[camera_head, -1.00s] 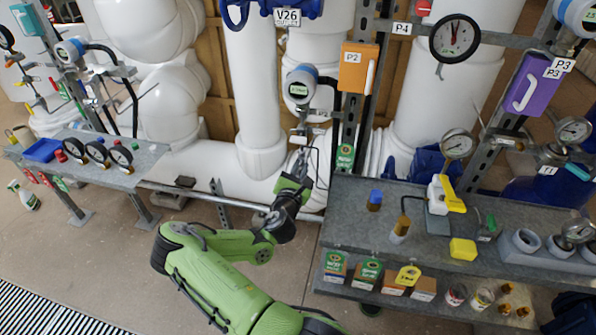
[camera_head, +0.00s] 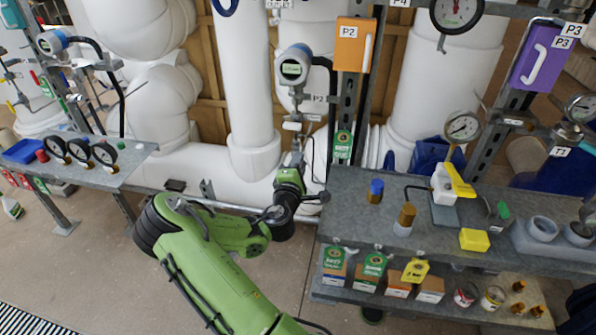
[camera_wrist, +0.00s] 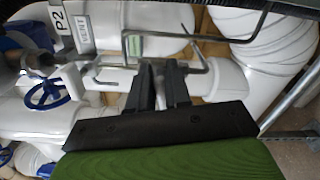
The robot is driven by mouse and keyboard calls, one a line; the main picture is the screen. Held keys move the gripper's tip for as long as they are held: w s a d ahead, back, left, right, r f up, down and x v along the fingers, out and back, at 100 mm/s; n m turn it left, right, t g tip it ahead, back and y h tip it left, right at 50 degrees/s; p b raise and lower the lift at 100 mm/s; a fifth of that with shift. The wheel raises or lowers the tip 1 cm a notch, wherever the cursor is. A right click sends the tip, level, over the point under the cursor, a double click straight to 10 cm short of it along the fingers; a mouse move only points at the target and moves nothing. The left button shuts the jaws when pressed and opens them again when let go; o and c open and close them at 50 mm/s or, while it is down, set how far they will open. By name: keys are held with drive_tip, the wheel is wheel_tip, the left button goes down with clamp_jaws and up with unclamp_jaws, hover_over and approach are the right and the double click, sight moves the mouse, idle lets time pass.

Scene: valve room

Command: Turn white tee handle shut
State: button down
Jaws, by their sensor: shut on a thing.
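My gripper (camera_wrist: 162,85) reaches forward in the wrist view, its two dark fingers close together around a pale grey-white piece (camera_wrist: 172,88), which looks like the tee handle. The fingers hide much of it, so its turn angle cannot be told. In the head view my gripper (camera_head: 296,157) points up below the round blue-and-grey transmitter (camera_head: 295,65), at the small fittings left of the P2 post. The handle is too small and covered to make out there.
A bent metal rod (camera_wrist: 150,37) runs just beyond the fingers, and a blue handwheel (camera_wrist: 47,92) is at left. An orange P2 box (camera_head: 351,46) hangs on the post. A grey bench (camera_head: 350,200) with tools stands right of my arm; a gauge shelf (camera_head: 125,165) stands left.

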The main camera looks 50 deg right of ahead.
drive_tip(key=shift+f+m+b, duration=0.25)
drive_tip(key=shift+m+b, duration=0.35)
drive_tip(key=shift+m, duration=0.05)
drive_tip(key=shift+f+m+b, duration=0.2)
drive_tip(key=shift+m+b, duration=0.35)
drive_tip(key=shift+m, duration=0.4)
drive_tip(key=c, duration=1.1)
unclamp_jaws()
drive_tip(key=shift+r, duration=0.1)
drive_tip(key=shift+c, duration=0.2)
